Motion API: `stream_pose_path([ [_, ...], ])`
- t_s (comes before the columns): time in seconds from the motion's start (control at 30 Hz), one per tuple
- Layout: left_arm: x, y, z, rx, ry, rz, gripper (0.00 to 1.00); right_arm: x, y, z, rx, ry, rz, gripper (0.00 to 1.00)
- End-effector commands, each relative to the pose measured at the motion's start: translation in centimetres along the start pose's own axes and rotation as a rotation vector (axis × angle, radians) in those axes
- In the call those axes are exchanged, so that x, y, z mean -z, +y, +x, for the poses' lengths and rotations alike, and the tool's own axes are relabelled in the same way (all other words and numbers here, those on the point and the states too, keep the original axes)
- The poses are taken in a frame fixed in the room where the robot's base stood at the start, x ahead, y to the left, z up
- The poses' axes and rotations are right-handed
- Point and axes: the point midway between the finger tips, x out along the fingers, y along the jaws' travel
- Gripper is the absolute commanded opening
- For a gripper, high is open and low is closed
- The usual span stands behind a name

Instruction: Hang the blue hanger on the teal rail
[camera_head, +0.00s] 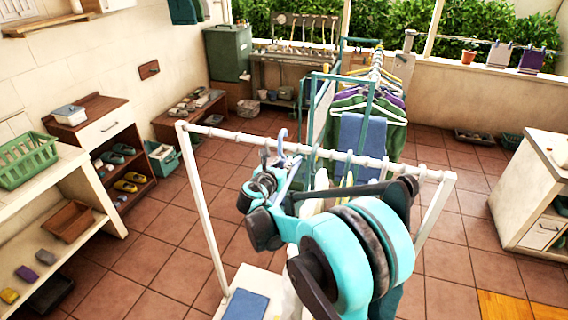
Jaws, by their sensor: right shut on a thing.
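The blue hanger (283,140) shows mostly as its pale blue hook; its lower part is largely hidden by my right gripper and arm. My right gripper (272,172) is shut on it, close to the near white rail (225,134). The hook overlaps this rail in the picture; I cannot tell whether they touch. The teal rail (343,77) is part of a teal rack behind, with several hangers and garments, among them a blue towel-like cloth (362,140). My left gripper is not in view.
A white shelf with a green basket (27,160) stands at the left, beside a brown shoe shelf (125,165). A white cabinet (520,190) is at the right. Tiled floor (170,250) is open on both sides of the white rack.

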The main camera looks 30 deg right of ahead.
Motion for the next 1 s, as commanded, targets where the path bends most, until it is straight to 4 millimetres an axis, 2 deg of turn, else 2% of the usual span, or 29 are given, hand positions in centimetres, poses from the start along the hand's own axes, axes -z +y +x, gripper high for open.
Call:
stream_pose_path([
  [0.13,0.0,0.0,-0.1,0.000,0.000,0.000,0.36,0.1,0.1,-1.0,-0.001,0.000,-0.001,0.00],
  [0.63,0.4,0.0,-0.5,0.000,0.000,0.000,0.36,1.3,0.1,-9.1,-0.003,0.000,-0.001,0.00],
  [0.77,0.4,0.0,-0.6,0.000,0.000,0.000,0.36,1.5,0.0,-9.9,-0.001,0.000,-0.001,0.00],
  [1.0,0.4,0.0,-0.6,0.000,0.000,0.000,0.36,1.5,0.0,-10.0,0.000,0.000,0.000,0.00],
])
